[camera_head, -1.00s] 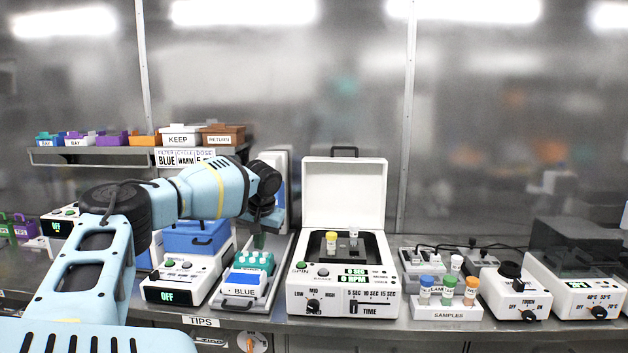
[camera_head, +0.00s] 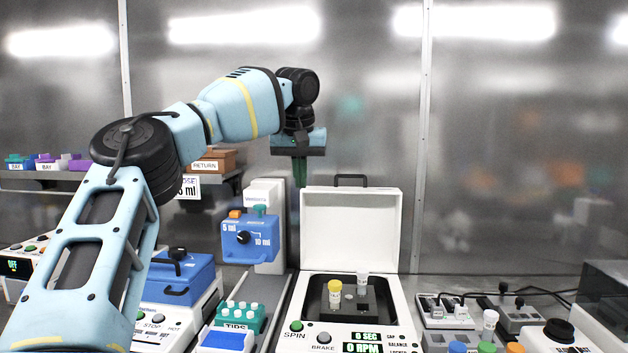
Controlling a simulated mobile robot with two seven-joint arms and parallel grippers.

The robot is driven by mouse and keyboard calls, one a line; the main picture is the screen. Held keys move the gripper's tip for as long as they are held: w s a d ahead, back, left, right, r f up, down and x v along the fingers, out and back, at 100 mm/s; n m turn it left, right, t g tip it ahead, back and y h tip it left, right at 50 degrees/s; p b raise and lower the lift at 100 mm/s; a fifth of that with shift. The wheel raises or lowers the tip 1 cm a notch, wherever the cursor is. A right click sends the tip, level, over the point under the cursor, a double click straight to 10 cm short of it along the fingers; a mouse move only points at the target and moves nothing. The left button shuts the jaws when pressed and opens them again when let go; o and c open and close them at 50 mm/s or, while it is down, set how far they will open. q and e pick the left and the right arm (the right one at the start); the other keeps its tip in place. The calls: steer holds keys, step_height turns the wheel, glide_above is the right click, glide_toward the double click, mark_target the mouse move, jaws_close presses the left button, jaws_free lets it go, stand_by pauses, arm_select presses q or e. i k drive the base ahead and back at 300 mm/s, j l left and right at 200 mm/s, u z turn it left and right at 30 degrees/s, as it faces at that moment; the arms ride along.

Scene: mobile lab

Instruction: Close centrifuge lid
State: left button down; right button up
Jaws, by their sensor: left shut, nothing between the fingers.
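The white centrifuge (camera_head: 297,315) stands on the bench at the centre. Its lid (camera_head: 350,232) is open and upright at the back, with a dark handle (camera_head: 351,177) on its top edge. Two tubes, one yellow-capped (camera_head: 335,292) and one white-capped (camera_head: 362,284), stand in the dark chamber. My right gripper is not in view.
A blue dosing device (camera_head: 250,238) on a white stand is just left of the lid, below my left gripper. A teal tip rack (camera_head: 240,318) sits left of the centrifuge. Power strips (camera_head: 445,308) and capped sample tubes (camera_head: 490,322) are to the right. A metal wall stands behind.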

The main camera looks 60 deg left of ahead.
mark_target(349, 229)
steer(key=i+j, duration=0.15)
steer(key=j, duration=0.2)
steer(key=i+j, duration=0.15)
steer(key=j, duration=0.15)
steer(key=i+j, duration=0.2)
steer(key=j, duration=0.15)
steer(key=i+j, duration=0.15)
steer(key=j, duration=0.2)
steer(key=i+j, duration=0.15)
steer(key=j, duration=0.15)
